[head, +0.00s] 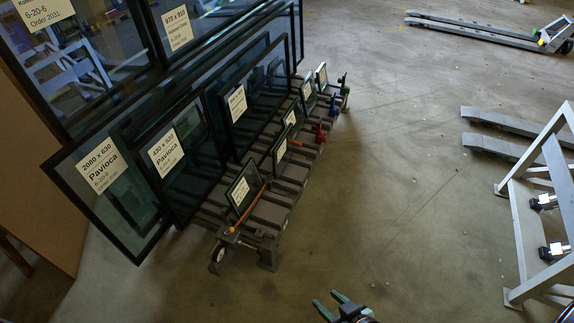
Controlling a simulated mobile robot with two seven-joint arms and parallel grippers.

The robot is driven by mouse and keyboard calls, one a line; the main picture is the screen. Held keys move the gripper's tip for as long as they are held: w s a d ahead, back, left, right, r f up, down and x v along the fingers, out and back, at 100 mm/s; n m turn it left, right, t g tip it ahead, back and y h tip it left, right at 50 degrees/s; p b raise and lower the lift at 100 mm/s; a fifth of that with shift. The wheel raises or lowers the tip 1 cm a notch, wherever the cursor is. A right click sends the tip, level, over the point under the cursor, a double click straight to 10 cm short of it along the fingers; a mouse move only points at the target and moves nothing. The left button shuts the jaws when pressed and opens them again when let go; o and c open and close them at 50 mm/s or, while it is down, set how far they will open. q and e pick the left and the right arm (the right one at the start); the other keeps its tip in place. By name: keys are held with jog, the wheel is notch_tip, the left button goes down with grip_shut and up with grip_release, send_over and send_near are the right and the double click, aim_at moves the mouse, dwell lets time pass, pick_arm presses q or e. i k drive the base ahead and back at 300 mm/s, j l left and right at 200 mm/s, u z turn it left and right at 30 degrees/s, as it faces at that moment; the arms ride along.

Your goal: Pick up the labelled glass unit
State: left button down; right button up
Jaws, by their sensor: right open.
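Several labelled glass units lean on a rack (205,215) at the left. A large dark-framed unit labelled "2080 x 630 Pavioca" (122,208) stands at its near left end. Beside it is a unit labelled "Pavioca" (185,188), partly overlapping its neighbours. A small labelled unit (247,186) stands low at the rack's near end, and further small labelled ones (280,152) stand along the rack behind it. I cannot tell which unit the task means. My right gripper (327,298) is open and empty at the bottom edge, well apart from the rack. My left gripper is out of view.
An orange bar (248,208) lies by the near small unit. A grey metal frame (525,225) stands at the right. A pallet truck (490,33) is at the back right. The middle floor is clear.

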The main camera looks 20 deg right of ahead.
aim_at(282, 153)
jog(key=k+u, duration=0.35)
jog(key=k+j+u, duration=0.15)
jog(key=u, duration=0.15)
jog(key=l+u, duration=0.2)
jog(key=u, duration=0.2)
jog(key=i+l+u, duration=0.1)
jog(key=l+u, duration=0.15)
jog(key=u, duration=0.15)
jog(key=i+l, duration=0.1)
jog(key=l, duration=0.35)
jog(key=i+l, duration=0.1)
jog(key=l, duration=0.35)
jog(key=i+l, duration=0.1)
jog(key=l, duration=0.4)
jog(key=i+l, duration=0.1)
jog(key=l, duration=0.35)
jog(key=i+l, duration=0.15)
jog(key=l, duration=0.3)
jog(key=i+l, duration=0.1)
jog(key=l, duration=0.35)
